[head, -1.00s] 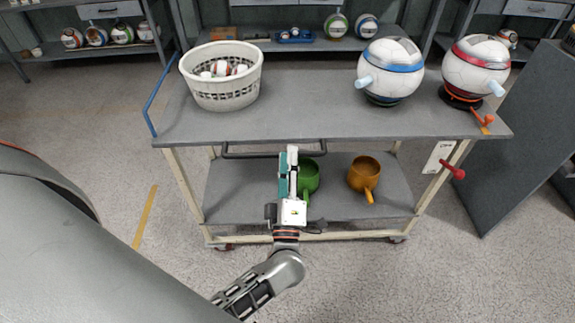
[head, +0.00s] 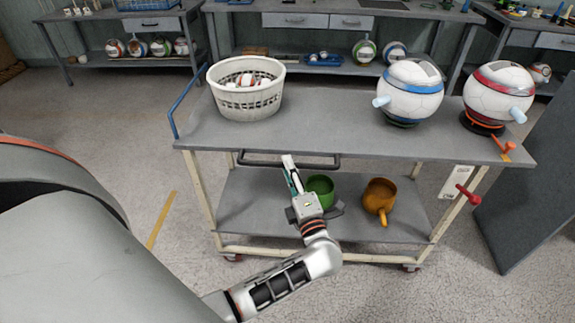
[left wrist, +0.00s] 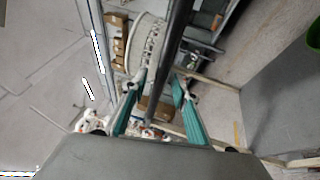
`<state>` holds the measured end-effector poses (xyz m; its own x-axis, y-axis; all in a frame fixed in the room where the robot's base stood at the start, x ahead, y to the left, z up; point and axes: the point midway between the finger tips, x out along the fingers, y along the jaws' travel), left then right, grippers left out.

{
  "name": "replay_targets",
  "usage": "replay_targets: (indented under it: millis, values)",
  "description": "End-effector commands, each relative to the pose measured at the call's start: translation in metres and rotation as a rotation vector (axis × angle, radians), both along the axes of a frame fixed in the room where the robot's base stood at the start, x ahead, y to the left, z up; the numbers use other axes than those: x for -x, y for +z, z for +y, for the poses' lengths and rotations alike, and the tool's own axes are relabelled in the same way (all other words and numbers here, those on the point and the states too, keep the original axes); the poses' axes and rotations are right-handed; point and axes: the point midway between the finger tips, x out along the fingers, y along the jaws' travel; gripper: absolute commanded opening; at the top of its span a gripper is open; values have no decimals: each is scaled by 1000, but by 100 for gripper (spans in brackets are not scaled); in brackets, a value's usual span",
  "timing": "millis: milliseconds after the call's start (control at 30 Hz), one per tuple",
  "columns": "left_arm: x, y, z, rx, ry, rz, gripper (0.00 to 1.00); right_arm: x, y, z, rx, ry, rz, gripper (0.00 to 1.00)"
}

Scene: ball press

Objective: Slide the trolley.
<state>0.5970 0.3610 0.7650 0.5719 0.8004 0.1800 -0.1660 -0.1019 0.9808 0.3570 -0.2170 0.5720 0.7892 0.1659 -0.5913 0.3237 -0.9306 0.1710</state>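The trolley (head: 330,132) stands ahead of me, with a grey top, cream legs and a lower shelf. A dark bar handle (head: 262,164) runs along its near side under the top. My left gripper (head: 290,165) is at this handle, tilted up and to the left. In the left wrist view its two teal fingers (left wrist: 160,105) are spread apart. The dark bar (left wrist: 178,50) crosses that view between them; I cannot tell whether either finger touches it. My right gripper is in neither view.
On the trolley top are a white basket (head: 246,103) of balls and two ball-shaped presses, blue-banded (head: 411,95) and red-banded (head: 497,95). A green pot (head: 321,188) and an orange pot (head: 379,197) are below. A dark panel (head: 530,200) stands at right; floor at left is clear.

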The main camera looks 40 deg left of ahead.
Motion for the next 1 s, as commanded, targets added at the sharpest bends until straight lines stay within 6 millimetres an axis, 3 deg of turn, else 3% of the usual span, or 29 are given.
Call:
replay_targets:
  millis: [200,467,600,867,1000]
  values:
    - [-9,3,13,-1,-1,1,29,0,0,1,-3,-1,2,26]
    - [-10,3,14,0,-1,1,29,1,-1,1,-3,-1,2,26]
    - [-10,3,14,0,-1,1,0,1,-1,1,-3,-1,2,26]
    - [-9,3,16,-1,0,1,0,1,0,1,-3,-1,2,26]
    - [-2,4,26,-1,2,0,0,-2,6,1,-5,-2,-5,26]
